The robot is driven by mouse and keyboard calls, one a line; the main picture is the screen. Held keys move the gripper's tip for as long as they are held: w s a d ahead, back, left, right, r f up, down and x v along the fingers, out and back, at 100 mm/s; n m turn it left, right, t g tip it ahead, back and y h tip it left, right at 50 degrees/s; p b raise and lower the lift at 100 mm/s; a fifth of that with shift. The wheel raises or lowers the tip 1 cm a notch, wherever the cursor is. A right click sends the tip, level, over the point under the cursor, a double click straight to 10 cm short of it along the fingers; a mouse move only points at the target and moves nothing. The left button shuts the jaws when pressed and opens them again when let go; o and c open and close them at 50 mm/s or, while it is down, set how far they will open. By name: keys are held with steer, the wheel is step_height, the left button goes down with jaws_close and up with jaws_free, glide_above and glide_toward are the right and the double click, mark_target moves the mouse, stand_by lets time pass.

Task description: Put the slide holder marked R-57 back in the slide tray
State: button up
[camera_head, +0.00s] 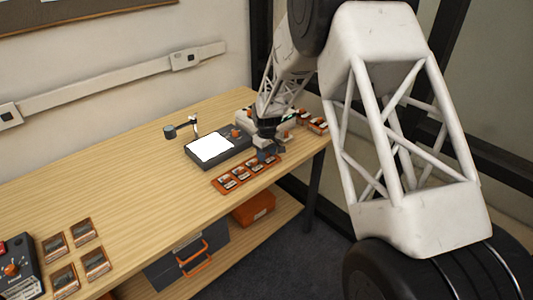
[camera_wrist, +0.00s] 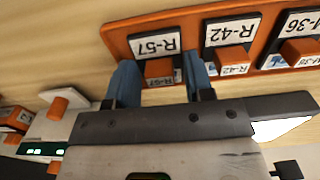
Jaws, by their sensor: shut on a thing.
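The slide holder marked R-57 (camera_wrist: 157,45) is a dark plate with a white label and an orange knob. In the wrist view it is between the blue fingers of my gripper (camera_wrist: 161,82), which is shut on it. It lines up with the end place of the orange slide tray (camera_wrist: 118,38), above a small tag that reads R-57. I cannot tell whether it is fully seated. Holders R-42 (camera_wrist: 231,32) and M-36 (camera_wrist: 300,22) sit beside it in the tray. In the head view my gripper (camera_head: 268,155) is at the right end of the tray (camera_head: 219,187); the held holder is hidden there.
A dark light box with a bright panel (camera_head: 211,149) stands behind the tray. A pale device with an orange knob (camera_wrist: 60,106) is close to my gripper. Several small framed pieces (camera_head: 95,262) and a dark control box (camera_head: 15,270) are at the left. The table's middle is clear.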

stand_by(0.4)
steer(key=o, duration=1)
steer(key=shift+r, duration=0.15)
steer(key=shift+r, duration=3.4)
